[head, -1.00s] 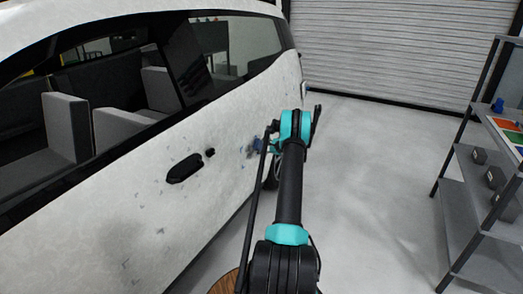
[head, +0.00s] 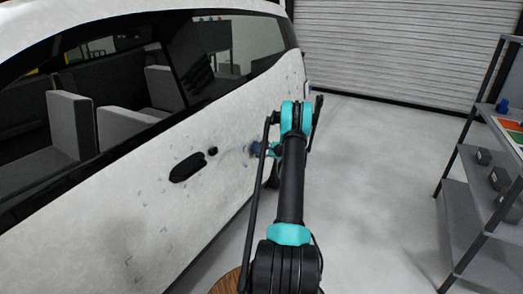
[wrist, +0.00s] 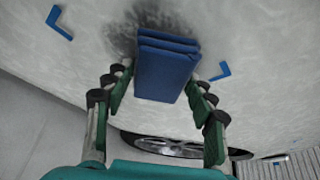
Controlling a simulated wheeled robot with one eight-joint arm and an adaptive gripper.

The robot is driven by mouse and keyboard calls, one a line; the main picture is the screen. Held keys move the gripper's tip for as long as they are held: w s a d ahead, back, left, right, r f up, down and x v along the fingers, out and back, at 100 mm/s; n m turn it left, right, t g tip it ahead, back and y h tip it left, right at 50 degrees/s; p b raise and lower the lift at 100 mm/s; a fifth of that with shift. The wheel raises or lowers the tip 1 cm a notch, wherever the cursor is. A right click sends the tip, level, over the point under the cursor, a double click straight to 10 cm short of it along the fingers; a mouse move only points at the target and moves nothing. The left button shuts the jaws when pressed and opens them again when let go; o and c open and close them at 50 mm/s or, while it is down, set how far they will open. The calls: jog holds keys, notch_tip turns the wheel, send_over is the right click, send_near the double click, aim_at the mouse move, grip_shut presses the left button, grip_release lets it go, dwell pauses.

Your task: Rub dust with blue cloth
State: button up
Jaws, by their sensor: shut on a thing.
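The blue cloth (wrist: 166,72) is a folded pad held between the fingers of my gripper (wrist: 160,82) in the wrist view. It is against or very close to the white car door panel; contact is hard to tell. A dark dust smudge (wrist: 122,38) shows on the panel around the cloth's upper left edge, and the cloth hides part of it. In the head view the cloth (head: 256,149) is a small blue patch right of the door handle, and my arm partly hides the gripper. Another faint grey smudge (head: 125,232) is low on the door.
Blue corner marks (wrist: 60,22) and (wrist: 220,71) flank the cloth. A black door handle (head: 187,166) protrudes from the white car (head: 90,215). A grey shelf (head: 480,215) stands at right, with open floor (head: 375,190) between.

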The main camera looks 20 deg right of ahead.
aim_at(249, 152)
jog(key=shift+s+a, duration=0.65)
jog(key=shift+a, duration=0.25)
jog(key=shift+s+a, duration=0.65)
jog(key=shift+a, duration=0.3)
jog(key=shift+s+a, duration=0.65)
jog(key=shift+a, duration=0.25)
jog(key=shift+r, duration=0.85)
jog(key=shift+w+d, duration=0.7)
jog(key=shift+d, duration=0.35)
jog(key=shift+w+d, duration=0.7)
jog(key=shift+d, duration=0.3)
jog(key=w+d, duration=0.4)
jog(key=d, duration=0.1)
jog(key=shift+w+d, duration=0.15)
jog(key=shift+w, duration=0.25)
jog(key=shift+s, duration=0.1)
jog(key=shift+s+d+r, duration=0.1)
jog(key=shift+s+d, duration=0.85)
jog(key=shift+s, duration=0.2)
jog(key=shift+s+d+r, duration=0.1)
jog(key=shift+s+d, duration=0.85)
jog(key=shift+s, duration=0.15)
